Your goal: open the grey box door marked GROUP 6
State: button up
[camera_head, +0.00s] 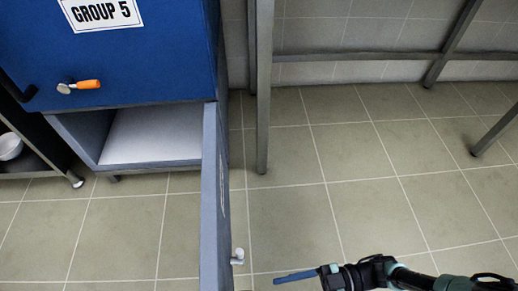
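The grey box (80,135) sits below a blue box, and its front is open, with the pale empty inside floor (150,135) visible. Its door (211,190) is swung out towards me and seen nearly edge-on. A white sign shows as a thin strip on the door's right face, too slanted to read. A pale knob (238,256) sticks out from that face near the bottom of the picture. My gripper (278,279) is to the right of the door and knob, apart from both. Its blue fingers point left and overlap in this view, so their gap is hidden.
The blue box (150,50) marked GROUP 5 is closed and has an orange handle (86,85). A metal table leg (264,100) stands right of the boxes, with further frame bars behind. A white bowl (10,146) is on a shelf at left.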

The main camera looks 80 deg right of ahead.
jog(key=shift+v, duration=2.35)
